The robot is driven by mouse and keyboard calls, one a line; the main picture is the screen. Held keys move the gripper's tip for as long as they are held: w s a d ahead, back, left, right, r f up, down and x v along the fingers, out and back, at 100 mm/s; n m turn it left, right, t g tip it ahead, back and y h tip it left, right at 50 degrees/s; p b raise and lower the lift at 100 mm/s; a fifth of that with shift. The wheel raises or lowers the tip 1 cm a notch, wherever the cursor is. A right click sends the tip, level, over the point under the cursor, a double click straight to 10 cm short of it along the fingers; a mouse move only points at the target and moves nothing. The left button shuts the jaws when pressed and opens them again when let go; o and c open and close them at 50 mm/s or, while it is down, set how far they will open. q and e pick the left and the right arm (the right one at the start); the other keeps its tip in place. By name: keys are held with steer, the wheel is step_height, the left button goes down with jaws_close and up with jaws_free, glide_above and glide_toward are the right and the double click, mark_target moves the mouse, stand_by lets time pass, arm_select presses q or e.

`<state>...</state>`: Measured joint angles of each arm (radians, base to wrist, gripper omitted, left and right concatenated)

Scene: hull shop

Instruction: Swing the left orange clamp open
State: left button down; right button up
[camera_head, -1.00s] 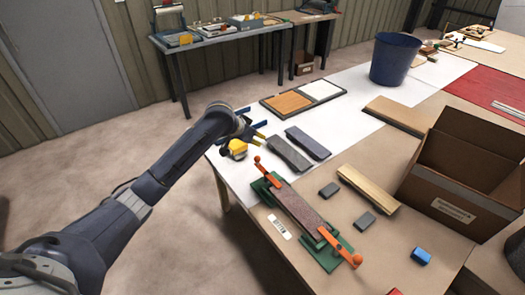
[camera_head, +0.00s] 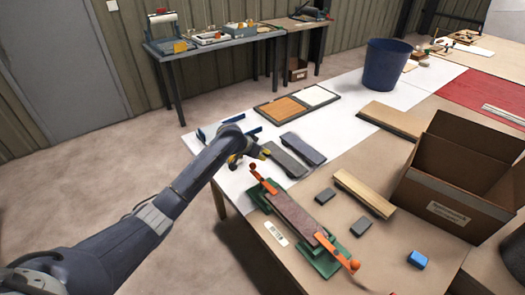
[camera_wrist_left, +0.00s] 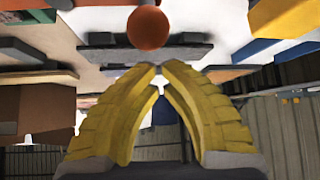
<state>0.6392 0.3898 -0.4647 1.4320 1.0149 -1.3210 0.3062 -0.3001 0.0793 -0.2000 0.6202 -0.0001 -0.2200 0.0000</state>
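A green fixture (camera_head: 318,262) on the near table holds a long reddish-brown strip (camera_head: 297,216). The left orange clamp (camera_head: 263,181) stands at its far-left end, its handle slanting up to a round knob. The right orange clamp (camera_head: 340,253) is at the near end. My left gripper (camera_head: 262,153) is just beyond the left clamp's knob, apart from it. In the left wrist view its yellow fingers (camera_wrist_left: 160,67) come together at the tips with nothing between them. The orange knob (camera_wrist_left: 147,27) shows past the tips. My right gripper is not in view.
Two dark grey blocks (camera_head: 303,147) lie just beyond the gripper. An open cardboard box (camera_head: 445,205) and a blue bin (camera_head: 387,72) stand farther right.

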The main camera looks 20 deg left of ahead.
arm_select(q)
steer(key=shift+s+a+f, duration=0.1)
steer(key=shift+s+a, duration=0.2)
steer(key=shift+s, duration=0.3)
steer(key=shift+s+a+f, duration=0.1)
steer(key=shift+s+a, duration=0.15)
steer(key=shift+s, duration=0.35)
